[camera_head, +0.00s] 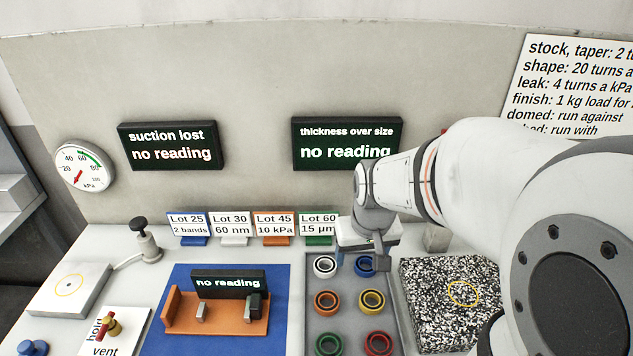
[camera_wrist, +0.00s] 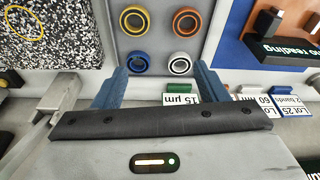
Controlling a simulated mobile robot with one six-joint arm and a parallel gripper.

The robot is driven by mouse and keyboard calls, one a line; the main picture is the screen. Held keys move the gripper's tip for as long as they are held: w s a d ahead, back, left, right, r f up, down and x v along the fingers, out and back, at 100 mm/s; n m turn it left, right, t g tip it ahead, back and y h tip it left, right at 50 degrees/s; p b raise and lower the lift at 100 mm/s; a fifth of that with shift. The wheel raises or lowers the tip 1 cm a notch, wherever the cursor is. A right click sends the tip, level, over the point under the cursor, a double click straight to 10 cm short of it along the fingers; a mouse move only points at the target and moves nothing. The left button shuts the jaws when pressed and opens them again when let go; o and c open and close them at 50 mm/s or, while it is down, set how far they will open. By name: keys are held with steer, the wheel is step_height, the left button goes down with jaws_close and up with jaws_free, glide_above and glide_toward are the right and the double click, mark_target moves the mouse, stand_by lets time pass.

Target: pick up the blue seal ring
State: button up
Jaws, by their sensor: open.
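The blue seal ring (camera_head: 361,272) sits in the back right of the grey tray (camera_head: 313,308). In the head view, my gripper (camera_head: 361,258) is above it and partly covers it. In the wrist view, the blue ring (camera_wrist: 147,66) lies near the left finger, and the white ring (camera_wrist: 180,74) lies near the right finger. My gripper (camera_wrist: 159,70) is open with nothing held between its two blue-grey fingers. I cannot tell the exact height of the fingertips above the tray.
The tray also holds orange (camera_head: 317,304), yellow (camera_head: 362,304), green (camera_head: 319,345) and red (camera_head: 368,345) rings. A speckled block (camera_head: 440,320) stands right of the tray. Lot cards (camera_head: 275,225) stand behind it. An orange fixture (camera_head: 225,320) sits on a blue mat (camera_head: 185,280) at left.

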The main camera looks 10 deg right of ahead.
steer(key=w+d+f+p, duration=0.2)
steer(key=w+d+f, duration=0.15)
steer(key=w, duration=0.25)
steer(key=m+p, duration=0.1)
glide_toward(365, 267)
steer(key=shift+s+a+r+g, duration=0.1)
steer(key=shift+s+r+g, duration=0.05)
steer(key=shift+r, duration=0.35)
steer(key=shift+s+r+g, duration=0.1)
steer(key=shift+r+g, duration=0.05)
steer(key=shift+r, duration=0.3)
steer(key=shift+w+f, duration=0.15)
steer(key=shift+f, duration=0.55)
steer(key=shift+w+f, duration=0.15)
steer(key=shift+f, duration=0.6)
steer(key=shift+w+f+p, duration=0.25)
steer(key=shift+f+p, duration=0.05)
steer(key=shift+f, duration=0.55)
steer(key=shift+w+f+p, duration=0.25)
steer(key=shift+f+p, duration=0.05)
steer(key=shift+f, duration=0.6)
steer(key=shift+w+f+p, duration=0.25)
steer(key=shift+f+p, duration=0.05)
steer(key=shift+f, duration=0.55)
steer(key=shift+c, duration=0.5)
steer(key=c, duration=0.7)
